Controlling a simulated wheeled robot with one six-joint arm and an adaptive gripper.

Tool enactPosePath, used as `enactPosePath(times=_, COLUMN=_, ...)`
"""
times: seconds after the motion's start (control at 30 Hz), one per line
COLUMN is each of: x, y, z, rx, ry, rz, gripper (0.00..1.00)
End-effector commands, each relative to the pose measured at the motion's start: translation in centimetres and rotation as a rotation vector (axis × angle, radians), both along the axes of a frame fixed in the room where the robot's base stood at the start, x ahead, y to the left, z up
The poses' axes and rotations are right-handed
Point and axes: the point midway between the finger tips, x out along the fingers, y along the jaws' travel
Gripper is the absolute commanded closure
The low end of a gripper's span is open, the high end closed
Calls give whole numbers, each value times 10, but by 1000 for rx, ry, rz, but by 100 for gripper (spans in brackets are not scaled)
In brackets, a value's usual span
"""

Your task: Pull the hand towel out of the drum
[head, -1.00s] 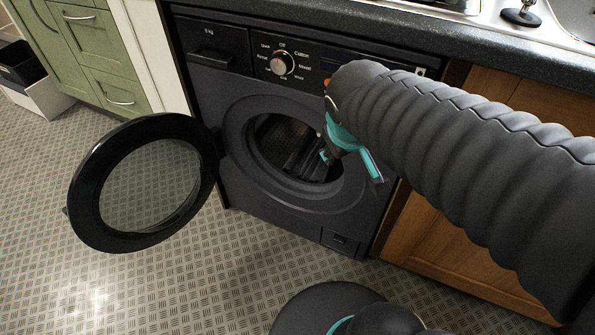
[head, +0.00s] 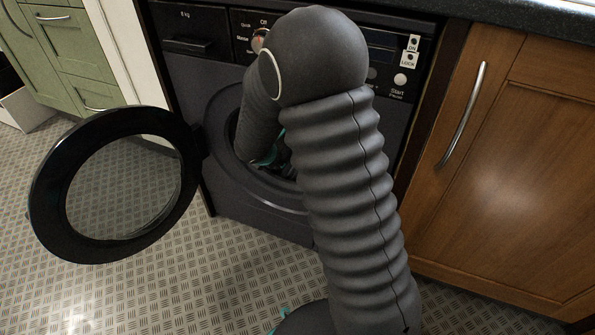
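The dark washing machine (head: 182,85) stands with its round glass door (head: 52,200) swung open to the left. My arm bends down in front of it and reaches into the round drum opening. My gripper (head: 268,157) is at the opening, mostly hidden by my own arm; only some teal and dark parts show. I cannot see its fingertips clearly or whether they hold anything. The hand towel cannot be made out; the drum's inside is dark and largely covered by my arm.
A wooden cabinet (head: 510,165) with a metal handle is right of the machine. Green drawers (head: 85,60) stand at the back left. The worktop (head: 480,8) runs above.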

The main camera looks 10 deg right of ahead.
Motion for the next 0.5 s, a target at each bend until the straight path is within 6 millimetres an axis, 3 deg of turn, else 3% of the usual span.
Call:
enactPosePath(times=0.03, x=6, y=-9, z=-23, rx=-61, ry=31, rz=60, gripper=48)
enactPosePath(times=0.17, x=18, y=-23, z=-53, rx=-188, ry=88, rz=201, gripper=48)
enactPosePath(times=0.5, x=32, y=-35, z=-78, rx=-257, ry=120, rz=282, gripper=48)
